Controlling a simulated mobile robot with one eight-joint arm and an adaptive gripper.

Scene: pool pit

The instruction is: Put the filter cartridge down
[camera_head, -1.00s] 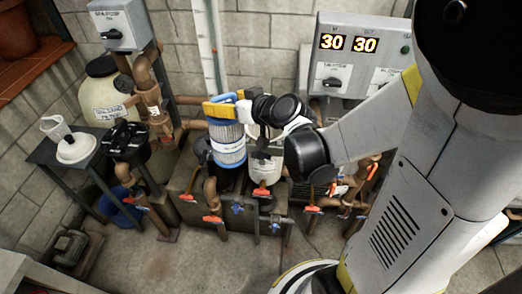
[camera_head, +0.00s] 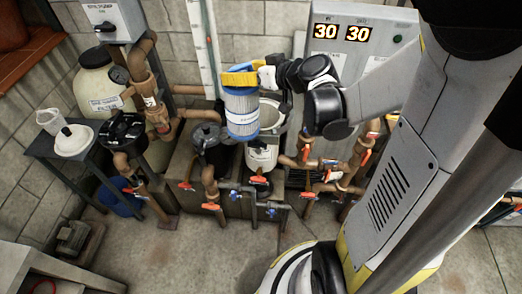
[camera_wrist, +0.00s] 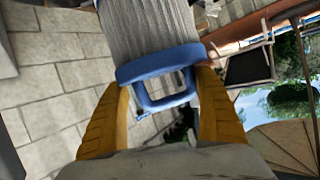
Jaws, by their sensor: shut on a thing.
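The filter cartridge (camera_head: 242,116) is a pleated cylinder with blue end caps and a white label band, hanging roughly upright. My gripper (camera_head: 241,75), with yellow fingers, is shut on the blue handle at its top. In the wrist view, the yellow fingers (camera_wrist: 163,110) are on both sides of the blue handle (camera_wrist: 165,85), and the grey pleated body (camera_wrist: 150,25) extends beyond it. The cartridge is in the air, in front of the wall, overlapping the left rim of an open white canister (camera_head: 264,153) in the picture. I cannot tell its height above the canister.
A black-topped filter pot (camera_head: 208,140) stands left of the cartridge. Brown pipes and red-handled valves (camera_head: 212,206) run below. A side table (camera_head: 58,150) at left holds a white lid (camera_head: 74,141) and a clear jug (camera_head: 51,121). The floor (camera_head: 185,250) in front is mostly clear.

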